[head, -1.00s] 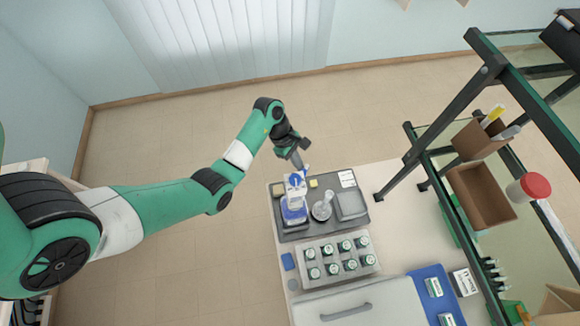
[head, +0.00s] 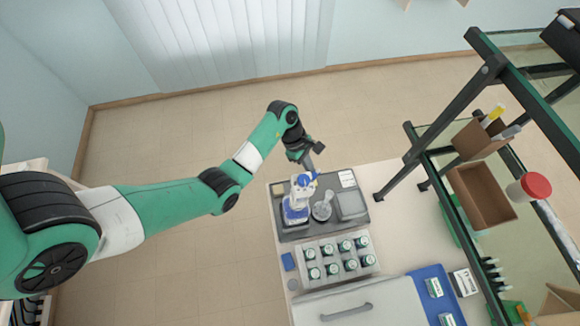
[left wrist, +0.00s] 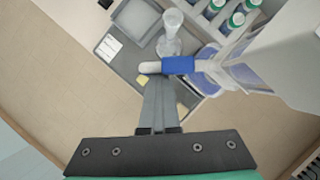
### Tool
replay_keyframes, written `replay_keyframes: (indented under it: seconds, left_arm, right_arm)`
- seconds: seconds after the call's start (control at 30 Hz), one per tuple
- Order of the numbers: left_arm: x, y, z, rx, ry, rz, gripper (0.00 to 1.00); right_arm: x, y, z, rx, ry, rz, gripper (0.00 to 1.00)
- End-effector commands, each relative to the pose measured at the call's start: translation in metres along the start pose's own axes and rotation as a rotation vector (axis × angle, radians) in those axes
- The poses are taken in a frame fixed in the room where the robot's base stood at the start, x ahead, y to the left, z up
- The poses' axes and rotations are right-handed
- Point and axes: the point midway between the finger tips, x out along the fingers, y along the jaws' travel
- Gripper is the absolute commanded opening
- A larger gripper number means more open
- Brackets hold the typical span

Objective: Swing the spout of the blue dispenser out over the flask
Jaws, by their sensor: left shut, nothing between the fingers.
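The blue dispenser (head: 295,213) is a white and blue bottle standing upright on a dark grey tray (head: 292,237). Its blue spout (left wrist: 179,65) with a white tip shows in the left wrist view. The clear flask (head: 322,210) stands just right of the dispenser and also shows in the left wrist view (left wrist: 170,45). My left gripper (head: 311,169) is shut and empty. Its fingertips (left wrist: 158,80) are right at the white spout tip; I cannot tell if they touch. My right gripper is not in view.
A rack with several green-capped bottles (head: 338,262) stands in front. A green-framed shelf (head: 440,120) rises at the right. A small yellow item (left wrist: 143,79) lies on the tray.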

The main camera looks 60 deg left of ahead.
Motion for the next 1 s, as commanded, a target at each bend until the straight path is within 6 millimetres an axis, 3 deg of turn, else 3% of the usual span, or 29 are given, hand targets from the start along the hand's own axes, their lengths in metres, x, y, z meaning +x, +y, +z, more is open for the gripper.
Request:
replay_keyframes:
  seconds: [0.33, 0.67, 1.0]
  left_arm:
    - [0.000, 0.001, 0.003, 0.001, -0.001, 0.003, 0.00]
    - [0.009, -0.002, 0.020, 0.001, -0.001, 0.003, 0.00]
    - [0.010, -0.003, 0.021, 0.000, 0.000, 0.001, 0.00]
  right_arm:
    - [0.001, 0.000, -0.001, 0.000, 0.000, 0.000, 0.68]
    - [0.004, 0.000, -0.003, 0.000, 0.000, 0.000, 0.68]
    - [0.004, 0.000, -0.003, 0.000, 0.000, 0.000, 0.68]
